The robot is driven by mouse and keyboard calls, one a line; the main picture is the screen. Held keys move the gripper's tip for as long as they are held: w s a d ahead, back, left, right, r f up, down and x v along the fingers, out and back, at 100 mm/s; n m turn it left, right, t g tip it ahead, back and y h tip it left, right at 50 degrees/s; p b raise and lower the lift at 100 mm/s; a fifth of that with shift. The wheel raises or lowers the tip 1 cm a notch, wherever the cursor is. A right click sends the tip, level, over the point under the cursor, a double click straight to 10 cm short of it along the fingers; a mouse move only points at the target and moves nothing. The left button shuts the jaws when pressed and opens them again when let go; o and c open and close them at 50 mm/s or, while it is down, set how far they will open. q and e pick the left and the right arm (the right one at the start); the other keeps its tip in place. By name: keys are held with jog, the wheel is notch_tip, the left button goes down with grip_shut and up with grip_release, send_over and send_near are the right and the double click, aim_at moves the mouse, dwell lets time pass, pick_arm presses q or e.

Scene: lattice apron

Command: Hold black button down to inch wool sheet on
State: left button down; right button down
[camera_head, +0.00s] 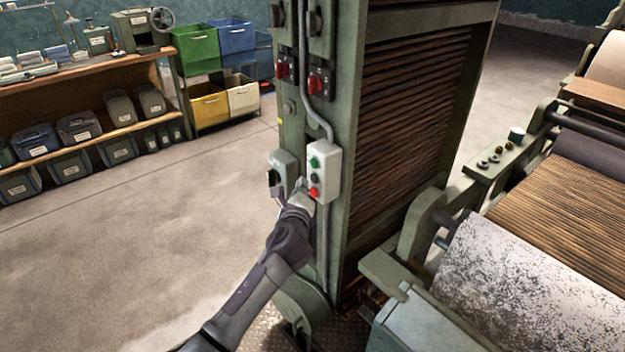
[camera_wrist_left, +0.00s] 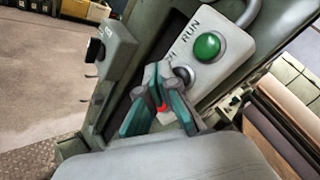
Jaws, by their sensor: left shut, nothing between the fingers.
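A pale control box (camera_head: 322,165) on the green machine post carries a green button (camera_head: 314,162), a black button (camera_head: 314,179) and a red button (camera_head: 314,192). My left gripper (camera_head: 301,190) is shut and empty at the box's lower left. In the left wrist view, its closed fingers (camera_wrist_left: 160,82) lie over the label beside the black button (camera_wrist_left: 184,76), partly covering it and the red button (camera_wrist_left: 162,106). I cannot tell whether the fingertips touch the black button. A mottled white surface, perhaps the wool sheet (camera_head: 520,290), covers a roller at right. My right gripper is not in view.
A grey switch box (camera_head: 282,172) sits just left of the control box. A conduit (camera_head: 308,95) runs down to the control box, past red rotary switches (camera_head: 318,84). Shelves with bins (camera_head: 80,128) stand at the left. The floor (camera_head: 160,230) between is clear.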

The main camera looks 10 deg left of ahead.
pick_arm(q)
jog(key=shift+w+d, duration=0.15)
dwell(0.4)
jog(key=shift+w+d, duration=0.15)
jog(key=shift+w, duration=0.05)
jog(key=shift+w+d+b, duration=0.3)
jog(key=shift+w+d, duration=0.05)
dwell(2.6)
jog(key=shift+s+a, duration=0.1)
dwell(0.6)
jog(key=shift+s+a+p, duration=0.5)
jog(key=shift+s+p, duration=0.1)
jog(key=shift+p, duration=0.05)
jog(key=s+a+p, duration=0.1)
jog(key=s, duration=0.1)
jog(key=s+a+p, duration=0.1)
jog(key=s+a, duration=0.1)
dwell(0.4)
